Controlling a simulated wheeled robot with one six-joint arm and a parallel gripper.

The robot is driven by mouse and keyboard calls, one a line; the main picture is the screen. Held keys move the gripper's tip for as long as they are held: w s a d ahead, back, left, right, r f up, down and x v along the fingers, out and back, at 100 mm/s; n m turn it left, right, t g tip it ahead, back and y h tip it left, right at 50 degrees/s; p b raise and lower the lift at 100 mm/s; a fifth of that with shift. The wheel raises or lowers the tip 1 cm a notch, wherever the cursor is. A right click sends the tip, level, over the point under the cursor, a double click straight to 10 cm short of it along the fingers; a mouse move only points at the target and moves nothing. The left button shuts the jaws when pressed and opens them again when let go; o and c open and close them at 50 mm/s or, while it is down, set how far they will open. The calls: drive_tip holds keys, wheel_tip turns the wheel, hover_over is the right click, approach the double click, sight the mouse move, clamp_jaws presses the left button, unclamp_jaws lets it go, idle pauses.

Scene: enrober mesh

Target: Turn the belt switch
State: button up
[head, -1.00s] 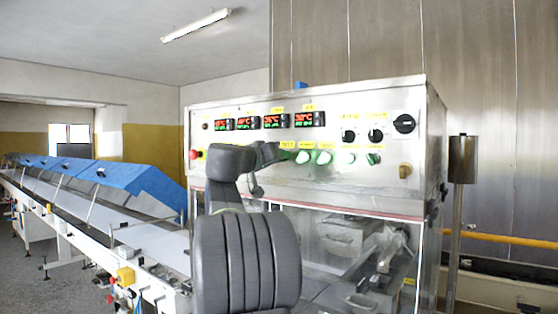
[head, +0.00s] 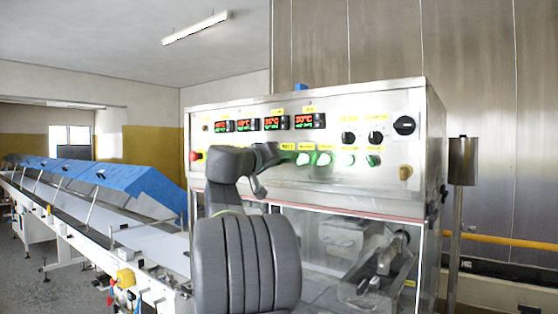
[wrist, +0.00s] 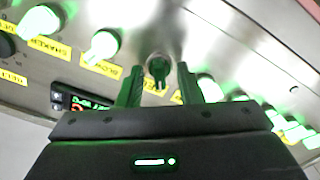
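A small dark switch knob (wrist: 158,70) on the steel panel stands between my fingertips in the wrist view, tinted green. My gripper (wrist: 158,84) is open around it, one finger on each side, with gaps showing; I see no clear contact. In the head view, my gripper and wrist (head: 262,160) are at the lower row of the panel and hide the knob between the fingers. A yellow label (head: 287,146) beside the gripper seems to read BELT. I cannot tell for sure which label belongs to the knob between the fingers.
Bright green-lit knobs (wrist: 103,45) sit close on both sides of my fingers. The control panel (head: 250,111) also carries red displays (head: 303,121), dark selectors (head: 404,125) and a red button (head: 195,156). A long conveyor (head: 70,215) with blue covers runs off at the left.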

drive_tip(key=b+v, duration=0.4)
drive_tip(key=v, duration=0.9)
drive_tip(key=shift+s+a, duration=0.25)
drive_tip(key=shift+s, duration=0.1)
drive_tip(key=p+x, duration=0.4)
drive_tip(key=x, duration=1)
